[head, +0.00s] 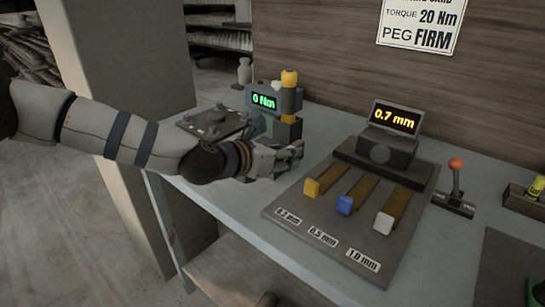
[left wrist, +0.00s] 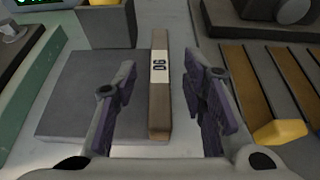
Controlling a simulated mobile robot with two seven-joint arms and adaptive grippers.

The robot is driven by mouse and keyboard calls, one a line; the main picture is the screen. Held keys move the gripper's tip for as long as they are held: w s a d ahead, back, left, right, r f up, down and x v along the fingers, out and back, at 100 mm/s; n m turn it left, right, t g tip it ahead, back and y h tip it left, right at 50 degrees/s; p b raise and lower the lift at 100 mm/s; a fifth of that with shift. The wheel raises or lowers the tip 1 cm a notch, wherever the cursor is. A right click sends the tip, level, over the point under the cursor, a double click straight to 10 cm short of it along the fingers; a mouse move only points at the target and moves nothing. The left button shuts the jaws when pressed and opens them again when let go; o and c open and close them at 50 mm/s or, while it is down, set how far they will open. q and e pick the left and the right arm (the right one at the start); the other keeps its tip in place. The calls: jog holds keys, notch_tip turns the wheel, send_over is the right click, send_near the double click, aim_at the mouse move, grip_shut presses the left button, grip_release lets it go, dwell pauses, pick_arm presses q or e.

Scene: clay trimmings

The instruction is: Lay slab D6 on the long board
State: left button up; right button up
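Slab D6 (left wrist: 159,110) is a narrow brown piece with a white label, seen from above in the left wrist view. It lies along the right edge of a flat grey block (left wrist: 85,95). My left gripper (left wrist: 160,88) is open, with one finger on each side of the slab and a visible gap to each. In the head view my left gripper (head: 292,157) is low over the bench, and the slab is hidden behind it. I cannot pick out a long board for certain. My right gripper is not in view.
Right of the gripper, a grey panel (head: 330,240) carries brown strips with yellow, blue and white knobs. A 0.7 mm display (head: 396,117) stands behind it. A torque device (head: 262,103) reads 0 Nm. A red-knobbed lever (head: 456,180) and dark mat (head: 505,265) are farther right.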

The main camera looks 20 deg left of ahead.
pick_arm(q)
jog(key=shift+r, duration=0.15)
grip_shut()
